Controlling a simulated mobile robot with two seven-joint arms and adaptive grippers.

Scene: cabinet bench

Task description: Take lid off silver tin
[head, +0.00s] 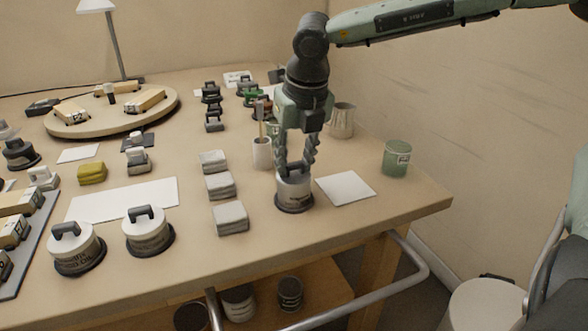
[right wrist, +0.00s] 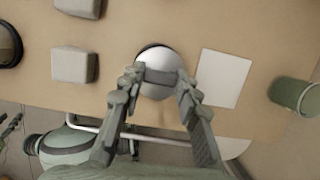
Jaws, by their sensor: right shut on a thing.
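The silver tin (head: 294,195) stands upright near the front right of the bench, a pale round body with a dark base ring and a dark handle on its lid. My right gripper (head: 296,166) comes down from above and is shut on the lid handle (right wrist: 160,76). In the right wrist view the fingers sit at either end of the handle, over the pale round lid top (right wrist: 160,57). The lid appears seated on the tin, though the fingers partly hide the seam. My left gripper is in neither view.
A white square mat (head: 345,188) lies just right of the tin; a green tin (head: 396,158) stands beyond it. Grey blocks (head: 220,186) line the left side. Two similar handled tins (head: 148,231) stand further left.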

